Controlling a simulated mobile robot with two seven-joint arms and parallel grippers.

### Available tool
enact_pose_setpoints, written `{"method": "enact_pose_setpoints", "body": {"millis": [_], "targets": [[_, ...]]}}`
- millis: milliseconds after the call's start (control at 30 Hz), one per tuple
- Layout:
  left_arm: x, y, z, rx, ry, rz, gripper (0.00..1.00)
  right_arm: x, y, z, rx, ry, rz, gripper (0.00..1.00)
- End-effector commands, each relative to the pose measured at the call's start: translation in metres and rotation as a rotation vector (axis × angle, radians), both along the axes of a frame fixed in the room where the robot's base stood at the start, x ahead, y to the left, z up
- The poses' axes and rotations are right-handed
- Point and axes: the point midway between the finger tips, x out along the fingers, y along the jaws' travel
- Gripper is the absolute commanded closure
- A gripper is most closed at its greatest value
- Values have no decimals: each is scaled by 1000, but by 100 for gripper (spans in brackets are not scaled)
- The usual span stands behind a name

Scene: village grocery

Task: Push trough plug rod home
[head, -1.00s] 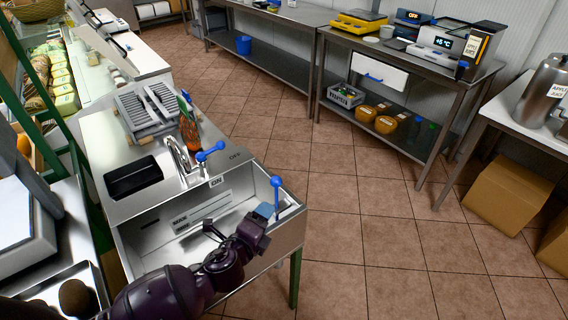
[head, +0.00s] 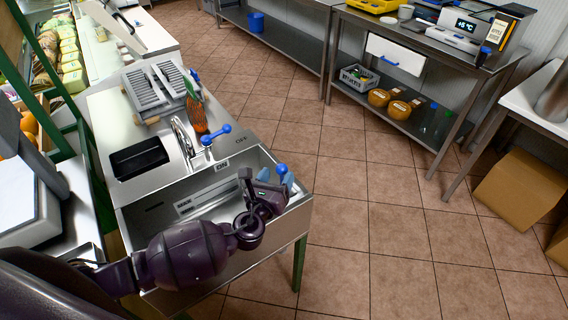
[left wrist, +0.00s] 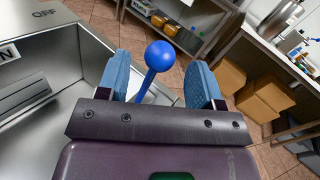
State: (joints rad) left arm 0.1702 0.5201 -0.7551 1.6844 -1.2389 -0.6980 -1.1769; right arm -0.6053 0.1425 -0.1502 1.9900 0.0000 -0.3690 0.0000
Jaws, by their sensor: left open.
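The plug rod (head: 282,169) has a blue ball knob and stands at the right end of the steel trough (head: 160,219). My left gripper (head: 275,180) is at that end, close to the knob. In the left wrist view, the blue rod (left wrist: 161,57) shows between the two blue finger pads of my left gripper (left wrist: 158,85), with gaps on both sides. The jaws are open and hold nothing. The rod's lower end is hidden behind the gripper. My right gripper is not in view.
A tap with a blue lever (head: 217,134) stands behind the trough. A black basin (head: 139,158) and a grey rack (head: 155,87) are on the same counter. Open tiled floor (head: 350,220) lies to the right. Cardboard boxes (head: 515,188) stand under a table.

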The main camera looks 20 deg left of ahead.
Motion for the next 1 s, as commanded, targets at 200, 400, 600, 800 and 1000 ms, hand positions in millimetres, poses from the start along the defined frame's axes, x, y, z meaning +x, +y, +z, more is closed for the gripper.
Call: {"method": "enact_pose_setpoints", "body": {"millis": [200,400,600,800,1000], "targets": [[34,-2,0,1,-1,-1,40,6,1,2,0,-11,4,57],[49,-4,0,0,1,0,40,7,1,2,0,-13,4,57],[52,-4,0,-1,1,0,40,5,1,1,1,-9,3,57],[52,-4,0,-1,1,0,47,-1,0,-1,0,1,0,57],[51,-4,0,-1,1,0,78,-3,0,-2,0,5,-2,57]]}}
